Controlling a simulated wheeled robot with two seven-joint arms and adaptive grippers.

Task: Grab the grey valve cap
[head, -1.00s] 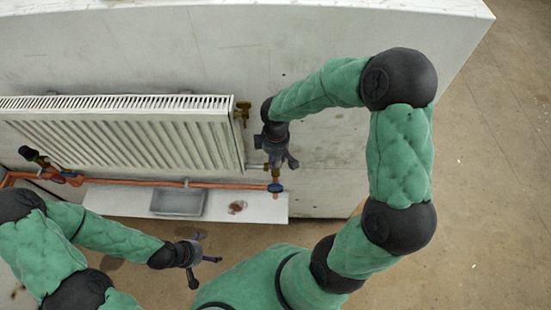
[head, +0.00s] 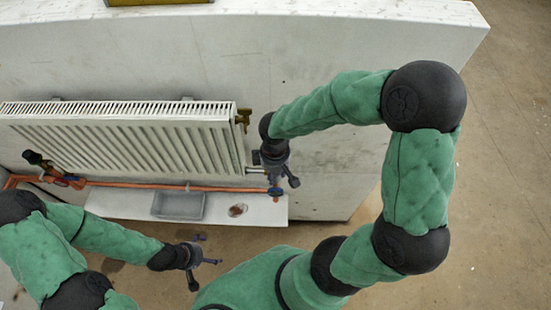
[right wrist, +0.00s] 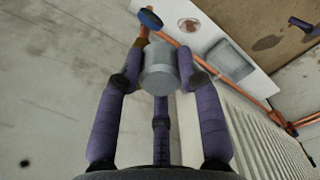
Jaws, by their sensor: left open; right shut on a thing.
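The grey valve cap (right wrist: 160,70) is a short grey cylinder in the right wrist view. It sits between the purple-grey fingers of my right gripper (right wrist: 159,84), which is shut on it. A brass part (right wrist: 143,36) shows right behind the cap; I cannot tell whether the cap still touches it. In the head view my right gripper (head: 275,170) is at the lower right end of the white radiator (head: 130,140), and it hides the cap there. My left gripper (head: 202,262) is open and empty, in front of the low white ledge.
A copper pipe (head: 140,185) runs below the radiator to a blue handle (head: 275,191). A grey tray (head: 178,206) and a reddish-brown round spot (head: 238,210) are on the white ledge (head: 125,207). A brass fitting (head: 243,117) is at the radiator's upper right corner.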

